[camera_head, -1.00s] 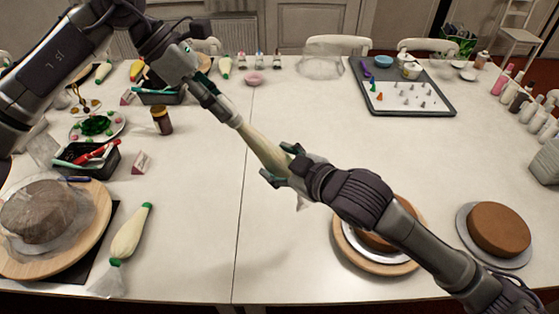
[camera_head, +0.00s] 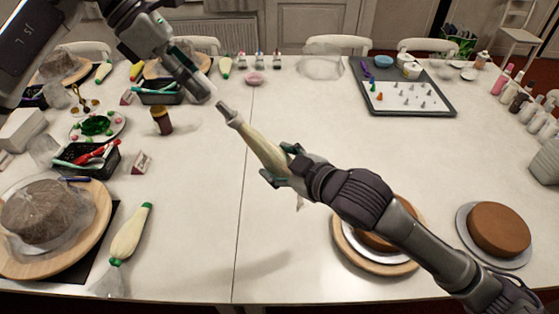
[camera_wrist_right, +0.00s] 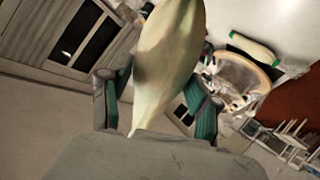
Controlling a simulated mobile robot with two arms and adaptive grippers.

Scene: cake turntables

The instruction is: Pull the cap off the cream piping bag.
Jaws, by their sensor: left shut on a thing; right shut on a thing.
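The cream piping bag (camera_head: 260,147) is held aloft, tilted up to the left, above the middle of the table. My right gripper (camera_head: 281,166) is shut around its lower part. Its grey metal nozzle (camera_head: 227,111) is bare at the upper end. The right wrist view shows the pale bag (camera_wrist_right: 168,50) between the green-padded fingers.
Another piping bag with a green cap (camera_head: 130,234) lies at the front left. A brown jar (camera_head: 162,121) and black tray (camera_head: 110,160) stand on the left. Cakes stand at the front right, one brown cake (camera_head: 499,229) uncovered. The centre table is clear.

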